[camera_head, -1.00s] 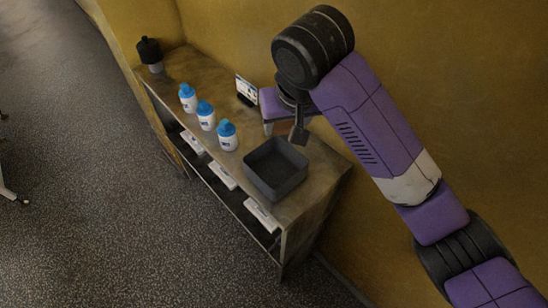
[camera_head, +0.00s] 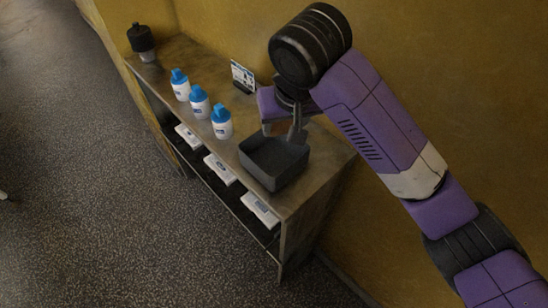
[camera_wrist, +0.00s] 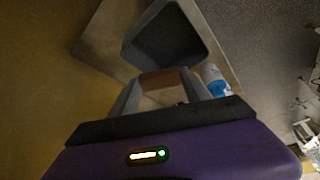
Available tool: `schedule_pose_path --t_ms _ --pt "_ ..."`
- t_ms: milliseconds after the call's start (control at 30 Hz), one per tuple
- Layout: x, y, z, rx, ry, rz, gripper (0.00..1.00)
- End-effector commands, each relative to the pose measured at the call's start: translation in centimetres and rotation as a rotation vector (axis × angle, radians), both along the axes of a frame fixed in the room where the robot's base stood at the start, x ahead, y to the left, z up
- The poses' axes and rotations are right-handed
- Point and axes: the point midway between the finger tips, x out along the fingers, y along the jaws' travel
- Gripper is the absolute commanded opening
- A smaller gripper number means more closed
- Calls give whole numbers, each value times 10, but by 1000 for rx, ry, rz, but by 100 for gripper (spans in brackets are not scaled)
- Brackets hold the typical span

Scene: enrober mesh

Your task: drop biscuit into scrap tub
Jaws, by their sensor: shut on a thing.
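The scrap tub is a dark grey, square, open-topped box (camera_head: 262,172) on the shelf top in the head view. In the wrist view the tub (camera_wrist: 135,55) lies just beyond my fingertips. My gripper (camera_head: 283,129) is at the tub's back edge in the head view, one finger overlapping the rim. In the wrist view my gripper (camera_wrist: 160,82) is shut on a brown biscuit (camera_wrist: 162,78) held between its two fingers. The biscuit also shows as a small brown patch (camera_head: 274,129) in the head view. Its height above the tub is hard to tell.
Several things share the shelf top: white bottles with blue caps (camera_head: 222,126) left of the tub, a dark-topped container (camera_head: 142,42) at the far end, and a small sign (camera_head: 242,76) by the wall. White boxes (camera_head: 220,169) sit on the lower shelf.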

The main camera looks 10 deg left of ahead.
Motion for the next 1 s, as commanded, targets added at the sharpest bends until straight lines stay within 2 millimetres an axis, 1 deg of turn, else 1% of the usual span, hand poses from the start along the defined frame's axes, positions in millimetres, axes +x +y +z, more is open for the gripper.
schedule_pose_path --t_ms 33,133,433,533,667,900,1000 --pt "0 0 0 0 0 0 61" --pt "0 0 0 0 0 0 81" --pt "0 0 0 0 0 0 81" --pt "-2 0 6 1 -1 1 81" --pt "-8 -2 22 1 -3 2 81" --pt "-21 -9 61 -2 -5 1 81" --pt "-24 -11 69 -1 -4 0 81"
